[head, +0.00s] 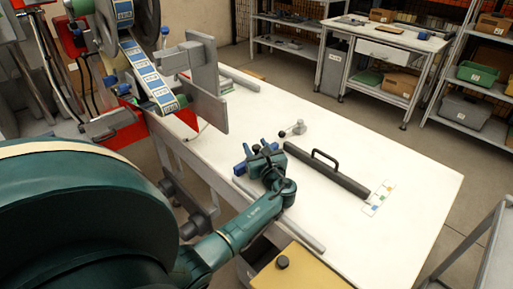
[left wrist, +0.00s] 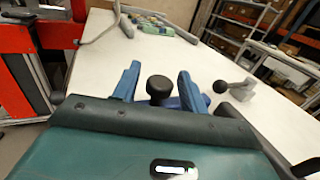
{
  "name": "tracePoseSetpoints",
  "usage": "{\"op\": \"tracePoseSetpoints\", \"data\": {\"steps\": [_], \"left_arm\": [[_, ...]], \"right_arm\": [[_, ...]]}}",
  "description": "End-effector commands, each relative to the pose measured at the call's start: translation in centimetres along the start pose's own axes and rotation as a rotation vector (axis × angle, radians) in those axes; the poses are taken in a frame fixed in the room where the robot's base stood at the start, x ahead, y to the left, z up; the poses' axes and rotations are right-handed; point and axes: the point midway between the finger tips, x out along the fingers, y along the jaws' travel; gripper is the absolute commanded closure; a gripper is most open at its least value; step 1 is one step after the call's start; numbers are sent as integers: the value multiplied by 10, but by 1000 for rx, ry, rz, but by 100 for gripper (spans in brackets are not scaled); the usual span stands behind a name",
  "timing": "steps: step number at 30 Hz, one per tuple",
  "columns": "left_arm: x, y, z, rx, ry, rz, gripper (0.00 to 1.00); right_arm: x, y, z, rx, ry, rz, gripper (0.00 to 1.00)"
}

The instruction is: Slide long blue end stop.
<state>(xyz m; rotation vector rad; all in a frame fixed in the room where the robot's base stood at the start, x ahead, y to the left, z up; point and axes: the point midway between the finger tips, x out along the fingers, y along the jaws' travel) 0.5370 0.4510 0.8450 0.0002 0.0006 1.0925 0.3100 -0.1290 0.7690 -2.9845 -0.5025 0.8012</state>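The blue end stop (head: 240,170) shows in part at the table's near edge in the head view, beside and under my left gripper (head: 266,149). Its black knob (left wrist: 159,86) and a bit of its blue body (left wrist: 174,102) show in the left wrist view. My left gripper (left wrist: 159,84) is open, with one blue finger on each side of the knob and a visible gap to each. Most of the end stop is hidden by the gripper. My right gripper is not in view.
A grey rail (head: 302,232) runs along the near table edge. A dark bar with a handle (head: 340,175), a small lever with a black ball (head: 293,129) and a colour card (head: 379,198) lie on the white table (head: 420,190). A tape machine (head: 185,70) stands at the left.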

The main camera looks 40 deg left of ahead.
Motion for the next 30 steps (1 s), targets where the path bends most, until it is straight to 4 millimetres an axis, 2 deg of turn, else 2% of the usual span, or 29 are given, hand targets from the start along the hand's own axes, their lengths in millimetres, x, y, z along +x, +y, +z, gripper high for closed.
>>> {"op": "tracePoseSetpoints", "data": {"steps": [2, 15, 24, 26, 30], "left_arm": [[0, 0, 0, 0, 0, 0, 64], [0, 0, 0, 0, 0, 0, 100], [-5, -2, 0, 0, 2, -1, 100], [-13, -6, 0, 1, 3, -1, 100], [-47, -20, 1, 0, 5, -3, 100]], "right_arm": [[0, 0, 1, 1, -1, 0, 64], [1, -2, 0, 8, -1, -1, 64], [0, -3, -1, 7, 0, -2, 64], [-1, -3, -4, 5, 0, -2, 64], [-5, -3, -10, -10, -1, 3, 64]]}}
